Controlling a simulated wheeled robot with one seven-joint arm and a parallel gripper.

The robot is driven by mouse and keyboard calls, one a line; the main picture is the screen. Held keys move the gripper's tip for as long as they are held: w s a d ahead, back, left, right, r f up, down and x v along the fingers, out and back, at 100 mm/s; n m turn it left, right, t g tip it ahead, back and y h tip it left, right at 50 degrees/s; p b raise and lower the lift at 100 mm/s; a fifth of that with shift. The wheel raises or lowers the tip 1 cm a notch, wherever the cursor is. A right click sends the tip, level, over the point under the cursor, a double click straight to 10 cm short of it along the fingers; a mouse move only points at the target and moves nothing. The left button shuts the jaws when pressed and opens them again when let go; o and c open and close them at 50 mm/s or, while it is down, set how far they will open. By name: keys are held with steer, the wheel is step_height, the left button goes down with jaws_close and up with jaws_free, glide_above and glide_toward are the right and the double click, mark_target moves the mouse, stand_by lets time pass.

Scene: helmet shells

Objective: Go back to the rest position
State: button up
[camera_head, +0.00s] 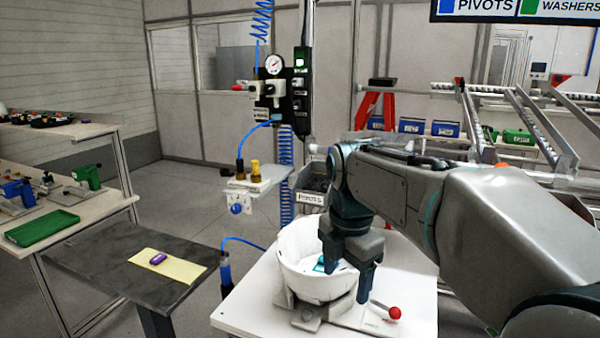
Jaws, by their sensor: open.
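My gripper (347,278) points down over the right side of a white helmet shell (297,258). Its two dark fingers are apart, and no object shows between them. One finger reaches down in front of the shell's right wall, and the other shows against the shell's inside. I cannot tell whether they touch it. A small teal patch shows inside the shell beside the fingers, and I cannot tell what it is. The shell sits open side up in a grey fixture (309,316). My arm reaches in from the right and hides the area behind it.
The fixture stands on a white table (252,312) with a red-knobbed lever (394,313). At left, a dark table (104,262) bears a yellow sheet (178,268) and a purple object (158,258). A bench holds a green tray (42,228). A pneumatic post (299,85) stands behind.

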steer(key=s+d+f+m+t, duration=0.1)
steer(key=s+d+f+m, duration=0.2)
steer(key=m, duration=0.9)
steer(key=s+d+f+m+t, duration=0.1)
steer(key=s+d+f+m, duration=0.3)
steer(key=s+f+m, duration=0.4)
steer(key=shift+s+m, duration=1.6)
steer(key=shift+m, duration=0.9)
